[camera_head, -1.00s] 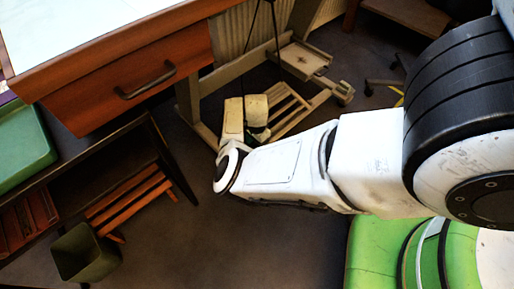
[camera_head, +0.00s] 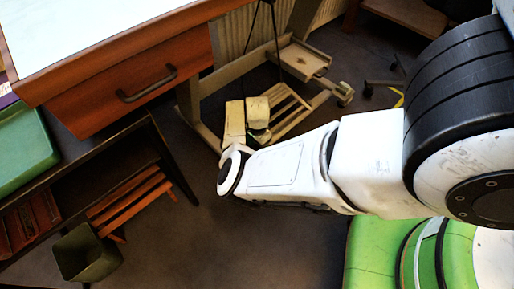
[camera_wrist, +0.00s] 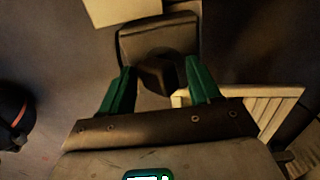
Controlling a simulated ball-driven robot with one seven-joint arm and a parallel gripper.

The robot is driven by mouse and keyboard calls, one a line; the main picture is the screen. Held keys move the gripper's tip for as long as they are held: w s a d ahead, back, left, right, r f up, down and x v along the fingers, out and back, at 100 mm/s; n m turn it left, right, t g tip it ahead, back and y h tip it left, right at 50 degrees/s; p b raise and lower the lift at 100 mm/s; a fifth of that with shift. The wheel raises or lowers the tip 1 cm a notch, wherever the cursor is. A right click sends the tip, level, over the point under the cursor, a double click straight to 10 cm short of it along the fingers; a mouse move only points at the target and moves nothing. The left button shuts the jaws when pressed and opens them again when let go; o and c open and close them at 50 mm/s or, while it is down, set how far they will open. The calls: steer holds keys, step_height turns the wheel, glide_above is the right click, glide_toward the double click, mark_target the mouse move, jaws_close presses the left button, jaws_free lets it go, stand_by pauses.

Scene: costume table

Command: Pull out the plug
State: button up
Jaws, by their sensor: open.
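In the wrist view my gripper (camera_wrist: 158,66) is open, with one green finger on each side of a dark block that looks like the plug (camera_wrist: 158,76). The plug sits in front of a larger dark plate (camera_wrist: 137,38), which looks like the socket. I cannot tell whether the fingers touch the plug. The picture is dark and the plug's join with the plate is not clear.
A wooden table with a drawer (camera_head: 130,85) fills the upper left. A green crate (camera_head: 25,150) and a green bin (camera_head: 88,255) stand at the left. A pale slatted frame (camera_wrist: 270,105) is at the right in the wrist view. Dark floor (camera_head: 215,250) lies open below my arm.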

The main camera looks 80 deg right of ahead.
steer(key=shift+s+a+f, duration=0.2)
steer(key=shift+s+f, duration=0.05)
steer(key=shift+s, duration=0.15)
steer(key=shift+w, duration=0.2)
jaws_close()
steer(key=shift+r, duration=0.1)
stand_by(0.3)
steer(key=shift+w+r+p, duration=0.1)
steer(key=shift+r+p, duration=0.05)
steer(key=shift+p, duration=0.3)
steer(key=shift+d+r+p, duration=0.1)
steer(key=shift+r+p, duration=2.85)
steer(key=shift+p, duration=0.05)
